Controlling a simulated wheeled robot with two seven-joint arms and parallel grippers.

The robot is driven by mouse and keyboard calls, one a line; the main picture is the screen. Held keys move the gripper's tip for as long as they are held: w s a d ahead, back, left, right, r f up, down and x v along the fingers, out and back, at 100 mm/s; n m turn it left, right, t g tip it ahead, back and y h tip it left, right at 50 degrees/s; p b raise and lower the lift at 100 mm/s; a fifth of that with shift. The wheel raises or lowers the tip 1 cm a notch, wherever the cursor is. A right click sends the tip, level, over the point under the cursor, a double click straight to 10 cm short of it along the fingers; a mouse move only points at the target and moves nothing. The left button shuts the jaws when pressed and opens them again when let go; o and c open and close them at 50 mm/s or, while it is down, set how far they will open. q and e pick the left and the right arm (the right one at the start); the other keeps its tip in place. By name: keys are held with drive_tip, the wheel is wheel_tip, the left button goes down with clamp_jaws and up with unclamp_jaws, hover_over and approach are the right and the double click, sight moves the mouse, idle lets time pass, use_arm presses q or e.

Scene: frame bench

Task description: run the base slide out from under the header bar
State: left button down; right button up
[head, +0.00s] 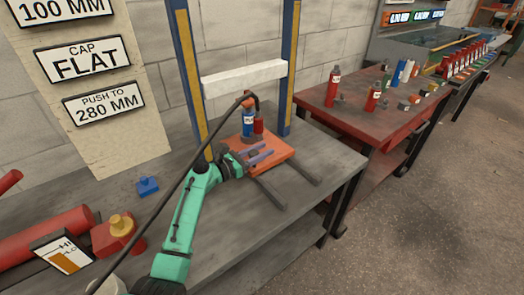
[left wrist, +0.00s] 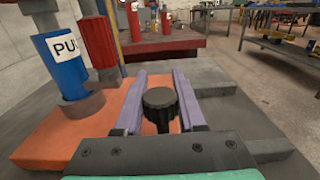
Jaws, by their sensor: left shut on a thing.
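The base slide (head: 283,148) is an orange plate lying on dark rails (head: 268,193) on the grey bench. In the left wrist view the slide (left wrist: 45,142) fills the left side. A blue cylinder with a white label (head: 248,121) and a red cylinder (head: 258,125) stand upright on it. The white header bar (head: 244,78) spans two posts above. My left gripper (head: 264,155), with purple fingers, is low over the slide. In the left wrist view its fingers are shut on a black round knob (left wrist: 160,104). My right gripper is not in view.
Blue and yellow posts (head: 189,80) flank the slide. A thin black hose (head: 180,180) runs from the cylinders to the lower left. A red table (head: 355,118) with bottles stands right. A small blue block (head: 147,187) lies left. The rails' front ends are clear.

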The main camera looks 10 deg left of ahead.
use_arm(q)
drive_tip(key=shift+s+d+r+p, duration=0.1)
drive_tip(key=shift+s+d+p, duration=0.25)
drive_tip(key=shift+p, duration=0.2)
drive_tip(key=s+d+p, duration=0.8)
drive_tip(key=s+d, duration=0.2)
drive_tip(key=d, duration=0.2)
drive_tip(key=shift+p, duration=0.4)
drive_tip(key=shift+d, duration=0.1)
drive_tip(key=c, duration=0.5)
unclamp_jaws()
